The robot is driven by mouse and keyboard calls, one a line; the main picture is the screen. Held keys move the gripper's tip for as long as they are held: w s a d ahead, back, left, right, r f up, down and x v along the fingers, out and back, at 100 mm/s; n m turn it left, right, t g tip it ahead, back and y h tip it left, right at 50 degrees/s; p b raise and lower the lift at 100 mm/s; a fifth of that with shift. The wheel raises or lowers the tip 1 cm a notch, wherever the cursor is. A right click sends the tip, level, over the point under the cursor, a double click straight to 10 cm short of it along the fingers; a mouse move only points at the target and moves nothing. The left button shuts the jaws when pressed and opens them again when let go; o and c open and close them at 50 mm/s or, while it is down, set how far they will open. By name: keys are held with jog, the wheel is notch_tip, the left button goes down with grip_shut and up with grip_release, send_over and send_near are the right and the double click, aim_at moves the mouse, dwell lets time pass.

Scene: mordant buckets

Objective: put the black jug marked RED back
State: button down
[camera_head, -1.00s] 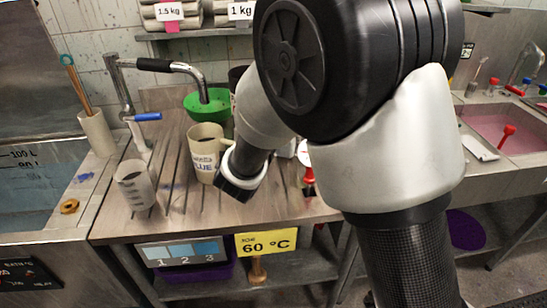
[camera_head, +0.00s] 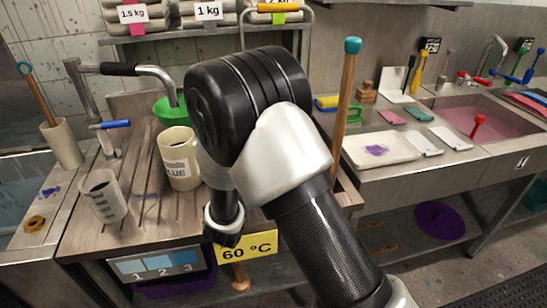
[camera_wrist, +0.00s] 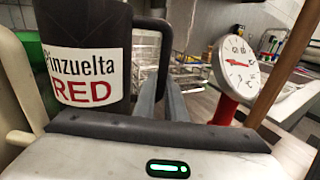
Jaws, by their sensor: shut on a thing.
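The black jug with the white label reading "Pinzuelta RED" (camera_wrist: 88,20) stands large and upright at the left of the wrist view. Its black handle (camera_wrist: 154,27) is on its right side. My gripper (camera_wrist: 161,88) is shut on that handle, its grey fingers reaching forward to it. The jug's base is hidden behind my gripper body, so I cannot tell whether it touches the bench. In the head view my arm hides the jug and the fingertips.
A beige jug marked BLUE (camera_head: 180,172) and a measuring beaker (camera_head: 103,198) stand on the slatted bench (camera_head: 140,215). A green bowl (camera_head: 170,112) is behind. A dial thermometer (camera_wrist: 236,68) and a wooden stick with a teal top (camera_head: 345,100) stand at the right.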

jog(key=shift+w+d+f, duration=0.1)
jog(key=shift+w+d, duration=0.05)
jog(key=shift+d, duration=0.5)
jog(key=shift+w+d+f, duration=0.1)
jog(key=shift+w+d, duration=0.1)
jog(key=shift+d, duration=0.4)
jog(key=shift+w+d+f, duration=0.1)
jog(key=shift+w+d, duration=0.05)
jog(key=shift+d, duration=0.5)
jog(key=shift+f, duration=0.2)
jog(key=shift+a+f+b, duration=0.1)
jog(key=shift+b, duration=0.2)
jog(key=c, duration=2.3)
grip_release()
jog(key=shift+f, duration=0.2)
jog(key=o, duration=0.5)
jog(key=shift+r, duration=0.1)
jog(key=shift+r, duration=0.1)
